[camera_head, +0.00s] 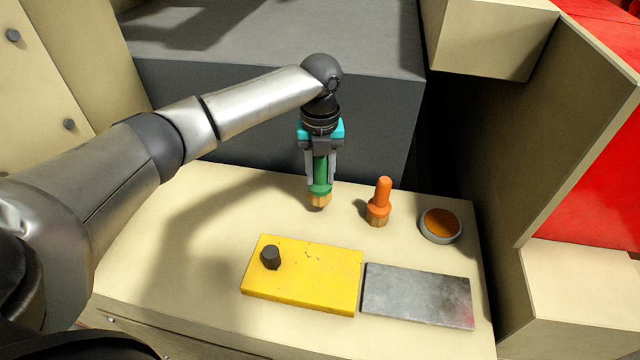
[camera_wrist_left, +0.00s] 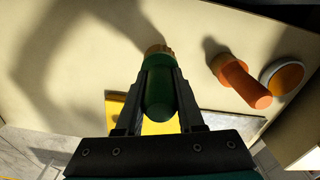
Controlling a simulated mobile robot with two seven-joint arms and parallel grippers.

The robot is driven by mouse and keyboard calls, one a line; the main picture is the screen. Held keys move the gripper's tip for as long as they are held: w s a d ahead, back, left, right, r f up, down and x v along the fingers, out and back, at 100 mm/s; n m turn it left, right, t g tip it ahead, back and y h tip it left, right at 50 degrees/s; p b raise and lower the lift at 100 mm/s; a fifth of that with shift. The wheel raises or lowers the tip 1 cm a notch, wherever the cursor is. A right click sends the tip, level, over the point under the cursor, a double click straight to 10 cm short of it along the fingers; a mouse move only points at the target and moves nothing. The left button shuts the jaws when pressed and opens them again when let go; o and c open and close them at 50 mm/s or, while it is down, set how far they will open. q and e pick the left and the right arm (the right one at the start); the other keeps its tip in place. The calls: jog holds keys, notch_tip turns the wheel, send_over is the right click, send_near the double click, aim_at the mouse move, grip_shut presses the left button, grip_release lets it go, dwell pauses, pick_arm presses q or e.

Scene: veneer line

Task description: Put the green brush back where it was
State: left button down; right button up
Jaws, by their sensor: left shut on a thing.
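The green brush (camera_head: 319,188) has a green handle, a green collar and tan bristles pointing down. My left gripper (camera_head: 320,178) is shut on its handle and holds it upright at the back of the cream table (camera_head: 200,215). In the left wrist view the green brush (camera_wrist_left: 160,92) sits between the two fingers of the left gripper (camera_wrist_left: 158,100). I cannot tell whether the bristles touch the table. My right gripper is not in view.
An orange brush (camera_head: 381,200) stands upright just right of the green one. A round dish with orange contents (camera_head: 440,225) is further right. A yellow block with a black knob (camera_head: 310,280) and a grey plate (camera_head: 418,295) lie in front. The table's left part is clear.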

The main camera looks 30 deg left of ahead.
aim_at(320, 186)
pick_arm(q)
jog(key=shift+f, duration=1.85)
jog(key=shift+f, duration=0.1)
jog(key=shift+f, duration=0.1)
jog(key=c, duration=0.5)
grip_release()
notch_tip(320, 186, up, 12)
jog(key=shift+r, duration=0.2)
